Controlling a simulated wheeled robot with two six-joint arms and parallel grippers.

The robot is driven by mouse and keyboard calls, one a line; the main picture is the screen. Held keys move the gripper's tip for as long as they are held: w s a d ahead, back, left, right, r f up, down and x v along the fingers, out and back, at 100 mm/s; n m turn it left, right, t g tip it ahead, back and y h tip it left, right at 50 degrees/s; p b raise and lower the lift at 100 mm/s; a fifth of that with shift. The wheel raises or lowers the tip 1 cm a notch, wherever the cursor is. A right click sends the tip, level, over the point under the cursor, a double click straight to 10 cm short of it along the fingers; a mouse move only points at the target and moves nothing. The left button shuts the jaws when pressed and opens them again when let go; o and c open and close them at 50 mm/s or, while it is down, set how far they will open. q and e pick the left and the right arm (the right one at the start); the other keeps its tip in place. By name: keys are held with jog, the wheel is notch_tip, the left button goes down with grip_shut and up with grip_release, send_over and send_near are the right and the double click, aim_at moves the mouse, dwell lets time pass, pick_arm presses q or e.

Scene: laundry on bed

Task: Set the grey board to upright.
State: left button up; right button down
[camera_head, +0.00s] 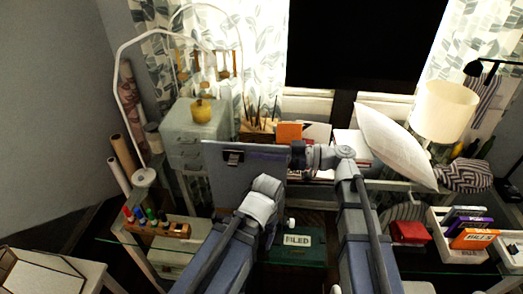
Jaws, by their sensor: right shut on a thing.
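The grey board (220,178) is a flat panel in the middle of the head view, with a black clip (233,158) near its top edge. Its broad face is turned towards me, and its top edge runs nearly level. My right gripper (296,156) is shut on the board's upper right side. My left arm crosses in front of the board's lower right part and hides it. My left gripper (274,232) is folded down below the board, apart from my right gripper; its fingers are not clear. I cannot tell whether the board's lower edge rests on anything.
A pale drawer cabinet (184,133) with a yellow pot (201,111) stands behind left. A white pillow (392,145) and a lamp (444,110) are at right. A green box marked "FILED" (297,250) lies below. A bottle rack (158,228) stands left; a white tray (437,228) stands right.

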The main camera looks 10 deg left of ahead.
jog(key=c, duration=0.9)
grip_release()
jog(key=shift+d, duration=3.9)
